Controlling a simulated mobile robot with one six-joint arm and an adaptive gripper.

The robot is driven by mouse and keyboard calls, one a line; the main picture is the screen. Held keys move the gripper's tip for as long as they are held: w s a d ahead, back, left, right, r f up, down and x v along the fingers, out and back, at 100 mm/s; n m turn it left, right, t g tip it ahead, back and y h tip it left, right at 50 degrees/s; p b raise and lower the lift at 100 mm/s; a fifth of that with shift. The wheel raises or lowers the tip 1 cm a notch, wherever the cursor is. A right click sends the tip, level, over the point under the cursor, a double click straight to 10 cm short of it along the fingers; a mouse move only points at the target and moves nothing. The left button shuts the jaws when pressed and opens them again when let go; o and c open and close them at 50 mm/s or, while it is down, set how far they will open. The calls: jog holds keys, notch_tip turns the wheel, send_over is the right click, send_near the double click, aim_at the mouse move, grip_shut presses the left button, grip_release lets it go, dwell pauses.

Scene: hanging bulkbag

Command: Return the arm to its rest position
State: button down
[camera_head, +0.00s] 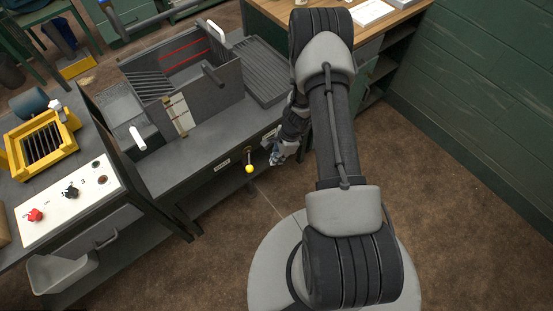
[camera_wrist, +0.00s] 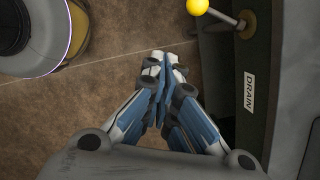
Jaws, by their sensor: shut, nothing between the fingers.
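My gripper (camera_head: 279,152) hangs low in front of the grey workbench in the head view, just right of a yellow ball knob. In the wrist view my gripper (camera_wrist: 165,65) has its blue-sided fingers closed together, with nothing between them, above the brown floor. My arm is bent, with its long link rising from the base and folding down at the top. The wrist partly hides behind the forearm in the head view.
The yellow knob (camera_head: 249,169) on its lever is close beside my gripper; it also shows in the wrist view (camera_wrist: 197,6), near a DRAIN label (camera_wrist: 249,92). A grey open-topped box (camera_head: 215,100) stands on the workbench (camera_head: 180,171). Open floor (camera_head: 470,190) lies to the right.

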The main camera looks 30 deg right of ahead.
dwell(0.4)
jog(key=w+a+r+n, duration=0.1)
jog(key=a+r+n, duration=0.1)
jog(key=r, duration=0.5)
jog(key=w+a+r+n+t, duration=0.1)
jog(key=w+r+n, duration=0.1)
jog(key=r, duration=0.6)
jog(key=w+a+r+n, duration=0.1)
jog(key=a+r+n, duration=0.15)
jog(key=r, duration=0.45)
jog(key=s+a+r+n+t, duration=0.1)
jog(key=s+a+r+n, duration=0.15)
jog(key=r, duration=0.55)
jog(key=s+a+r+n, duration=0.2)
jog(key=s+r+n, duration=0.2)
jog(key=r, duration=0.3)
jog(key=s+r+n+t+h, duration=0.1)
jog(key=s+r+n, duration=0.3)
jog(key=s, duration=0.4)
jog(key=s+a+r+n+t+h, duration=0.1)
jog(key=s+r+n, duration=0.2)
jog(key=s+r, duration=0.3)
jog(key=s, duration=0.3)
jog(key=shift+s+a+n+h, duration=0.2)
jog(key=shift+n+h, duration=0.2)
